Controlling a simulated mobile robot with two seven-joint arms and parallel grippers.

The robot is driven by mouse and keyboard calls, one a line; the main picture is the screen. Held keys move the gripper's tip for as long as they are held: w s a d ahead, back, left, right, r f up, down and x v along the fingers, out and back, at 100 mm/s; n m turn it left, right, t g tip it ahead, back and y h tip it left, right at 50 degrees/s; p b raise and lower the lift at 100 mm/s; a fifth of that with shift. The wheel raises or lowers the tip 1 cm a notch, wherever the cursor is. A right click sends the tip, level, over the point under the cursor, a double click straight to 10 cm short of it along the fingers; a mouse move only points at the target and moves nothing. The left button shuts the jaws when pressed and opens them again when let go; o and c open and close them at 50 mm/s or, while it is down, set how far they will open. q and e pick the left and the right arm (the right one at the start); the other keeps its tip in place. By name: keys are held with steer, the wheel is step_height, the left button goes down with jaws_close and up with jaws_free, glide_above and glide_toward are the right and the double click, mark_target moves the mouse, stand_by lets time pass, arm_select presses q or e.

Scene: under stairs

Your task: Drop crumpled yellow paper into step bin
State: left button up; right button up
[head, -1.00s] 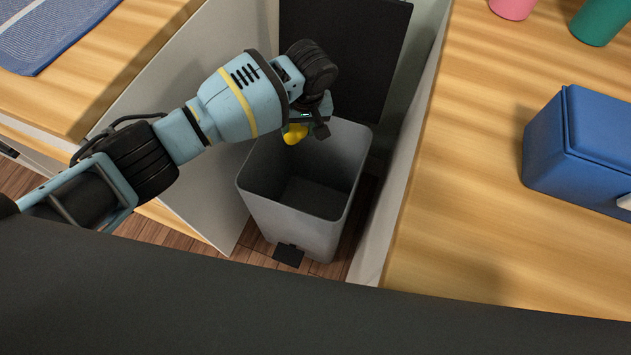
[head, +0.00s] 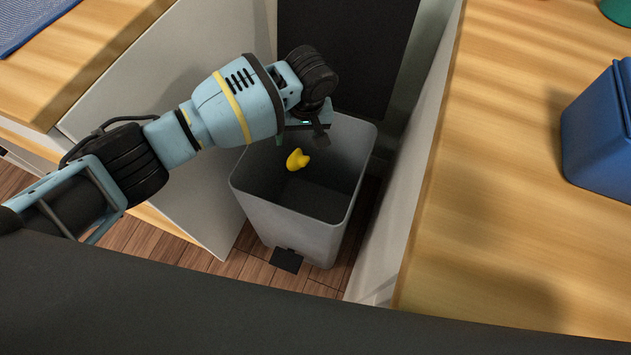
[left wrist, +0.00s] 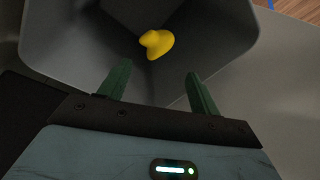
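The crumpled yellow paper (head: 297,159) shows within the opening of the grey step bin (head: 290,222), below my left gripper and apart from it. In the left wrist view the yellow paper (left wrist: 156,43) lies against the bin's dark interior, beyond the fingertips; whether it is falling or resting I cannot tell. My left gripper (head: 312,128) is over the bin's back rim. Its two green fingers (left wrist: 158,82) are spread with nothing between them. My right gripper is not in view.
A white panel (head: 165,130) stands left of the bin and a pale wall (head: 415,200) right of it. Wooden tops lie on both sides; a blue box (head: 598,140) sits on the right one (head: 490,190). A blue mat (head: 30,22) is at the upper left.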

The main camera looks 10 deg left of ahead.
arm_select(q)
steer(key=shift+o, duration=0.2)
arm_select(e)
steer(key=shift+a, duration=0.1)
arm_select(q)
step_height(320, 180, up, 8)
steer(key=d+p, duration=0.1)
steer(key=p, duration=0.1)
steer(key=shift+s+d+f+p, duration=0.15)
steer(key=shift+f+p, duration=0.05)
steer(key=shift+p, duration=0.15)
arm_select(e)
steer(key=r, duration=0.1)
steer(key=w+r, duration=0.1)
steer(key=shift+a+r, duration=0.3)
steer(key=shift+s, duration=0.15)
